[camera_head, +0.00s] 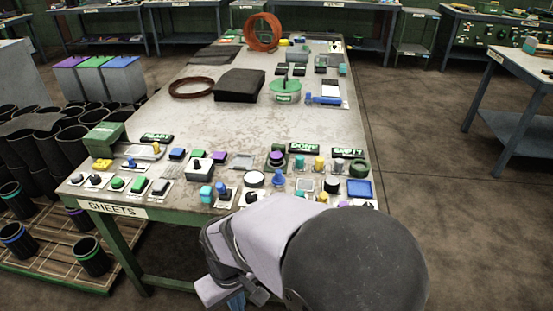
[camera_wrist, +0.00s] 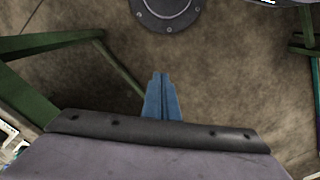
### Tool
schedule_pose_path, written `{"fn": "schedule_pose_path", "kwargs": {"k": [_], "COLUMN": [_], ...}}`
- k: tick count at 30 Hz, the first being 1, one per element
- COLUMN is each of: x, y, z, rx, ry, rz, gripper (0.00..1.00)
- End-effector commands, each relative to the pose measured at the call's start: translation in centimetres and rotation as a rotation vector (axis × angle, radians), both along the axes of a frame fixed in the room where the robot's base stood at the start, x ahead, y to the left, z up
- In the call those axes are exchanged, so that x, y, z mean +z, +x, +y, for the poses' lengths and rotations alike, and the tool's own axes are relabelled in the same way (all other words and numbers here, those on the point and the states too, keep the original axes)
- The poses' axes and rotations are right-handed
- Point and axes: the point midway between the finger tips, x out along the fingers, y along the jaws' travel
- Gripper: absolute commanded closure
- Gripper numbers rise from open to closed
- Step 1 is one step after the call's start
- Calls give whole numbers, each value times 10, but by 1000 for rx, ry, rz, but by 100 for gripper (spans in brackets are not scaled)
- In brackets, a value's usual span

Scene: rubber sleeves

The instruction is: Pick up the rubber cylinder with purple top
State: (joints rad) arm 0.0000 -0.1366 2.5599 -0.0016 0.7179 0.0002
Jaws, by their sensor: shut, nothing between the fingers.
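My gripper (camera_head: 236,301) is low at the bottom of the head view, in front of the table and well to the right of that cylinder. Its blue fingers (camera_wrist: 161,76) are together and empty in the wrist view, above bare floor. No cylinder shows in the wrist view.
Black cylinders with teal (camera_head: 11,196), blue (camera_head: 17,239) and green (camera_head: 92,257) bands share the pallet (camera_head: 45,273). The table (camera_head: 185,118), crowded with buttons and knobs, has a green leg (camera_head: 118,256) between my gripper and the pallet. Floor is clear at right.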

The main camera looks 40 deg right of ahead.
Motion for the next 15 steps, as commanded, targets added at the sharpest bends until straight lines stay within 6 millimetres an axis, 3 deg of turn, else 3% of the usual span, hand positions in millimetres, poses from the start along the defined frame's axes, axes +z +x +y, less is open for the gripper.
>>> {"fn": "schedule_pose_path", "kwargs": {"k": [11, 15], "x": [0, 0], "y": [0, 0], "z": [0, 0], "rx": [0, 0], "ry": [0, 0], "rz": [0, 0], "gripper": [100, 71]}}
